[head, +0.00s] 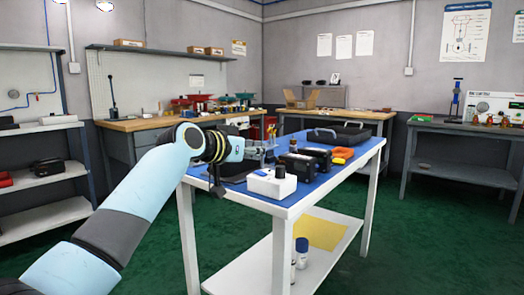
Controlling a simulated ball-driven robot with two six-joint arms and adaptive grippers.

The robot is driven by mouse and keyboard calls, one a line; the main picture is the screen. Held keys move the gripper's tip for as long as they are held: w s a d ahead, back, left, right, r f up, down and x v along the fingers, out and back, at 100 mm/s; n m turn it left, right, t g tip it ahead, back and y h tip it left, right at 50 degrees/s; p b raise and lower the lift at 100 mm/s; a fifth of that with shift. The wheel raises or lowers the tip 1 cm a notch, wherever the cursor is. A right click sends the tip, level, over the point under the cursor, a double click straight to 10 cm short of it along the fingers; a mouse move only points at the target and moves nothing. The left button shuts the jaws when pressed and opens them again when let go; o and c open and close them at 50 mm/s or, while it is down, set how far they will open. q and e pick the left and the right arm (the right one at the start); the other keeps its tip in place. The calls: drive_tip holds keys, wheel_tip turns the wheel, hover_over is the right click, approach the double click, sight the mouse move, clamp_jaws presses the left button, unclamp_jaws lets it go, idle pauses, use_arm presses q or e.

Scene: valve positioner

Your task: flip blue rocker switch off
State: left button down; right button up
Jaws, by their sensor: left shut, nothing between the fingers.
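My left arm reaches in from the left, and its gripper (264,152) is over the far left part of the blue-topped table (318,190). The gripper is small in the view, shut, with nothing held. My right gripper is not in view.
Dark boxes (305,163), a yellow-orange item (343,153) and a black tray (340,134) stand on the table right of the gripper. The table's front right strip is clear. Workbenches (136,125) line the walls. Green floor (420,235) is open at right.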

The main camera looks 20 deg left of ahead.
use_arm(q)
drive_tip(key=p+v, duration=0.1)
drive_tip(key=v, duration=0.6)
drive_tip(key=shift+d+f, duration=0.15)
drive_tip(key=shift+f, duration=0.05)
drive_tip(key=shift+s+f, duration=0.1)
drive_tip(key=shift+s, duration=0.05)
